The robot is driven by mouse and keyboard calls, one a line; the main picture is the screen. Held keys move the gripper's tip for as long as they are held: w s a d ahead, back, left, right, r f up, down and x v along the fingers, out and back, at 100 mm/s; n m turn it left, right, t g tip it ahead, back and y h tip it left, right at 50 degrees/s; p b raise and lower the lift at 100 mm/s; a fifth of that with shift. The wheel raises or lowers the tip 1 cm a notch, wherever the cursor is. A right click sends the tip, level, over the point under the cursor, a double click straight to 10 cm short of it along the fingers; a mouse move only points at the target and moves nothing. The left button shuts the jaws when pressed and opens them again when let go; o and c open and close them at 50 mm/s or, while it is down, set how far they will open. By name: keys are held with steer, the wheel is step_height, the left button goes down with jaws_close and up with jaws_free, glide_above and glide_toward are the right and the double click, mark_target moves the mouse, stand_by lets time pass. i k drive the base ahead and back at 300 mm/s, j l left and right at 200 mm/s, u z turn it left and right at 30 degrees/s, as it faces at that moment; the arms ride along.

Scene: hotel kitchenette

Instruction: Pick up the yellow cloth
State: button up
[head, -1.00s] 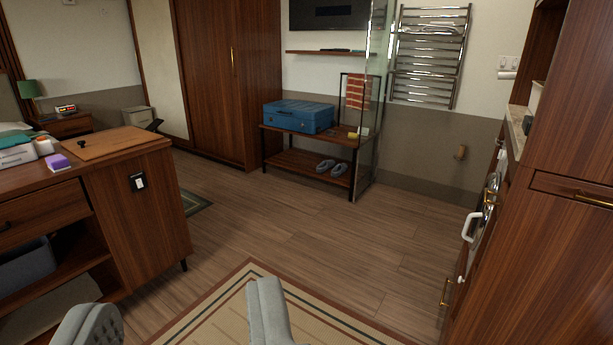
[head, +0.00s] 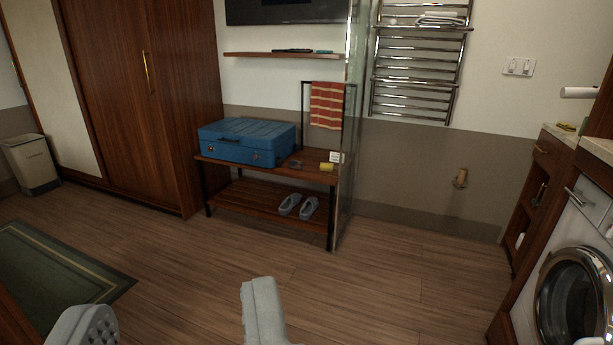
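My gripper (head: 172,315) is at the bottom of the view, its two grey fingers wide apart with nothing between them, so it is open. A small flat yellowish thing (head: 566,127) lies on the far counter at the right; it may be the yellow cloth, but it is too small to tell.
The wooden bench (head: 262,207) holds a blue suitcase (head: 245,142), with slippers (head: 298,206) below. A striped orange towel (head: 327,106) hangs behind it. A glass panel (head: 349,130) stands beside it. A washing machine (head: 578,285) is at right. The middle floor is clear.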

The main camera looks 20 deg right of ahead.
mark_target(564, 125)
steer(key=i+l+z, duration=0.1)
steer(key=i+z, duration=0.25)
steer(key=i, duration=0.25)
steer(key=i+z, duration=0.4)
steer(key=i, duration=0.2)
steer(key=i+j+z, duration=0.35)
steer(key=i, duration=0.2)
steer(key=i+l+z, duration=0.45)
steer(key=i+z, duration=0.65)
steer(key=i, duration=0.1)
